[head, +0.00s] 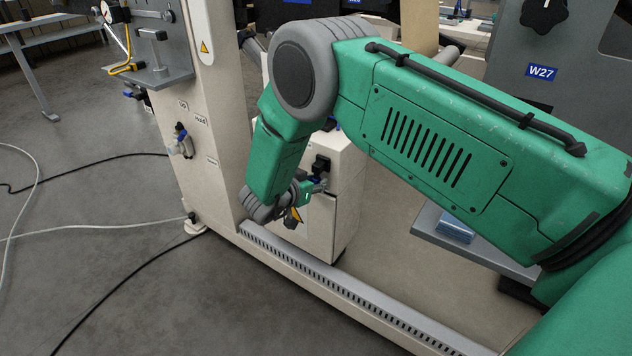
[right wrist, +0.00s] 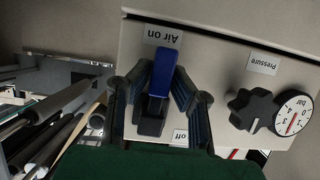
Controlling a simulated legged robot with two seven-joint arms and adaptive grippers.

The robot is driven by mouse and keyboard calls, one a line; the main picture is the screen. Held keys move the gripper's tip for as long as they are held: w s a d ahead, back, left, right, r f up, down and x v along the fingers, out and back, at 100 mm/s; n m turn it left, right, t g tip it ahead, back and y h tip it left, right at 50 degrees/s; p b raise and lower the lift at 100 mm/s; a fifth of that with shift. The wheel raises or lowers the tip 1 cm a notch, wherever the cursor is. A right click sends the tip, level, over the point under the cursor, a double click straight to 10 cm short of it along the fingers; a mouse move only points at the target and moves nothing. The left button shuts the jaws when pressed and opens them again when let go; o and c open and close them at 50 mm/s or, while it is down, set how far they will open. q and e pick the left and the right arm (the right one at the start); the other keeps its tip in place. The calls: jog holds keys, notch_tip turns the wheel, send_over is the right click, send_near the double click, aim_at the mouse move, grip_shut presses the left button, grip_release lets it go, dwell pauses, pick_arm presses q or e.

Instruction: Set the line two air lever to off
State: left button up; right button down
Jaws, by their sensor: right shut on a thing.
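The air lever (right wrist: 168,72) has a blue handle on a black base and shows in the right wrist view on a pale panel. Its blue end lies toward the upside-down "Air on" label (right wrist: 163,38). The "off" label (right wrist: 180,136) is at the other end, partly hidden by a finger. My right gripper (right wrist: 160,82) is shut on the lever, one dark finger on each side. In the head view my right gripper (head: 306,190) is small, at the pale cabinet (head: 341,190), and the lever is hard to make out. My left gripper is out of view.
In the right wrist view a black pressure knob (right wrist: 252,110) and a gauge (right wrist: 293,113) sit right of the lever. In the head view a cream post (head: 215,110) and a slotted floor rail (head: 330,285) stand close to my right arm. Cables cross the floor at left.

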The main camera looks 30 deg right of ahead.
aim_at(307, 156)
jog(key=shift+w+a+m+t+p, duration=0.1)
jog(key=shift+w+m+t+p, duration=0.25)
jog(key=shift+m+p, duration=0.35)
jog(key=w+m+t, duration=0.1)
jog(key=m, duration=0.2)
jog(key=r+m+t, duration=0.1)
jog(key=m+t, duration=0.1)
jog(key=w+a+r+m+t+p, duration=0.1)
jog(key=m+t, duration=0.1)
jog(key=m, duration=0.1)
jog(key=shift+w+a+r+m+y, duration=0.1)
jog(key=shift+w+r+m+y, duration=0.1)
jog(key=shift+w+m+y, duration=0.15)
jog(key=shift+w+r+m+t+h, duration=0.1)
jog(key=shift+r+m+t+h, duration=0.25)
jog(key=shift+m, duration=0.45)
jog(key=shift+r+m+t+h, duration=0.1)
jog(key=shift+r+m+t, duration=0.2)
jog(key=shift+m+t, duration=0.35)
jog(key=shift+r+m, duration=0.1)
jog(key=shift+m, duration=0.2)
jog(key=c, duration=1.5)
grip_release()
